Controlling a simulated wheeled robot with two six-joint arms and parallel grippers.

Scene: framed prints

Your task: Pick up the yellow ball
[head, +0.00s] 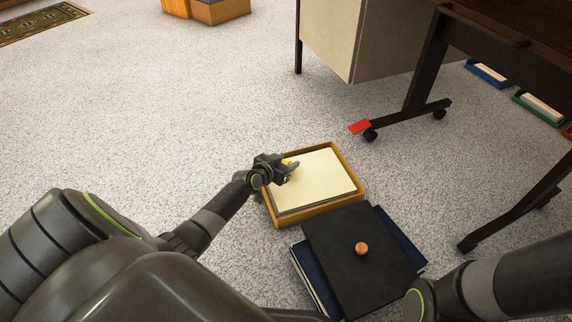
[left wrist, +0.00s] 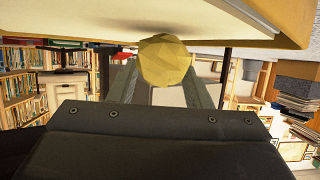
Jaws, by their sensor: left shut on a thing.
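The yellow ball (left wrist: 166,62) is faceted and sits between the fingertips of my left gripper (left wrist: 165,78) in the left wrist view. In the head view only a small yellow patch of the ball (head: 286,161) shows, mostly hidden by the gripper. My left gripper (head: 289,170) is shut on the ball, at the left side of a yellow tray (head: 333,208) holding pale paper (head: 322,178). I cannot tell whether the ball touches the paper. Part of my right arm shows at the lower right of the head view, but its gripper does not.
A black board (head: 345,245) with an orange ball (head: 362,249) on it lies over dark blue items near the tray. A dark desk (head: 415,85) on casters stands at upper right, with a red object (head: 359,127) by one caster. Carpet at left is clear.

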